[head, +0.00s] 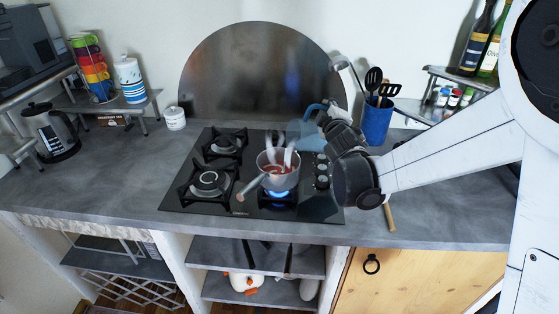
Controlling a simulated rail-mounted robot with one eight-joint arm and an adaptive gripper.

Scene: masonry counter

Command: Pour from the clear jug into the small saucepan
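The small saucepan (267,170) is a metal pan on the front right burner of the black hob, with a blue flame under it. Its handle points to the front left. Red contents and pale upright shapes show at its mouth; I cannot tell what the pale shapes are. The clear jug (298,131) is a bluish see-through vessel with a blue handle, just behind and right of the saucepan. My gripper (329,118) is at the jug's handle and appears shut on it. My wrist partly hides the jug and the fingertips. I cannot tell whether anything flows from the jug.
The hob (180,200) has other burners at left. A blue utensil pot (377,124) stands right of my wrist. A white canister (175,118), kettle (52,133) and cup stack (93,70) are at left. The counter's left front is clear.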

